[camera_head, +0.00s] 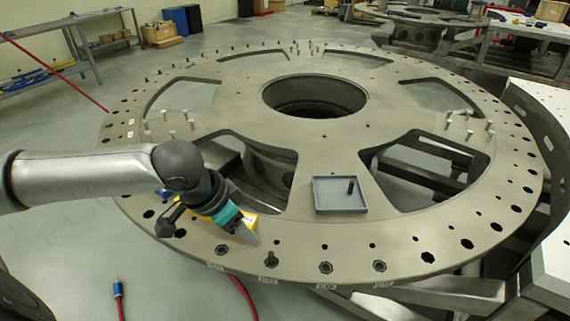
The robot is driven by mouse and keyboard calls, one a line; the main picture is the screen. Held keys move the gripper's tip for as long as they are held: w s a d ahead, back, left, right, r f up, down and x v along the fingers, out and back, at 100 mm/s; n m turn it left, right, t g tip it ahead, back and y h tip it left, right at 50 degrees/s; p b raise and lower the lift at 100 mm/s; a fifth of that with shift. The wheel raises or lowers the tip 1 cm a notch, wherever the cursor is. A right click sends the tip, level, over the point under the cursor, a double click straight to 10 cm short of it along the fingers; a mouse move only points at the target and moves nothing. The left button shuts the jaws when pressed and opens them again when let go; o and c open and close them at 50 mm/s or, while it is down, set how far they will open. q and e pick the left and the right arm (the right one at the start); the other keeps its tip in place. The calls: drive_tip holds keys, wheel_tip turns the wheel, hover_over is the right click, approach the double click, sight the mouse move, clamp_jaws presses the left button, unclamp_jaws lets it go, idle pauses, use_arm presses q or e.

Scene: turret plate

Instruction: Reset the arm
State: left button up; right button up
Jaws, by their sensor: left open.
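My left arm comes in from the left edge, and my left gripper (252,236) hangs over the near left rim of the turret plate (330,240). The gripper is open, with its fingers pointing down and right. A dark bolt (271,259) stands in a rim hole just right of and below the fingertips, apart from them. I see nothing held between the fingers. My right gripper is not in view.
A grey tray (325,204) with one upright dark peg (350,187) sits on the plate. Several pins stand on the plate at left and right. A workbench (45,75) stands at the back left.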

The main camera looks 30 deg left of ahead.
use_arm(q)
drive_tip(key=shift+d, duration=0.1)
drive_tip(key=s+d+f, duration=0.4)
drive_tip(key=d+f, duration=0.3)
drive_tip(key=d, duration=0.3)
drive_tip(key=s+f+n+y, duration=0.2)
drive_tip(key=s+f+n, duration=0.15)
drive_tip(key=s, duration=0.55)
wheel_tip(320, 180, down, 24)
drive_tip(key=s+m+g+b, duration=0.1)
drive_tip(key=g+b, duration=0.1)
drive_tip(key=b, duration=0.1)
drive_tip(key=s+a+f+g+b, duration=0.1)
drive_tip(key=s+a+f+b, duration=0.1)
drive_tip(key=s+f, duration=1.3)
wheel_tip(320, 180, down, 3)
drive_tip(key=shift+s+a+r, duration=0.15)
drive_tip(key=shift+s+a, duration=0.25)
drive_tip(key=shift+a, duration=0.05)
drive_tip(key=shift+c, duration=0.2)
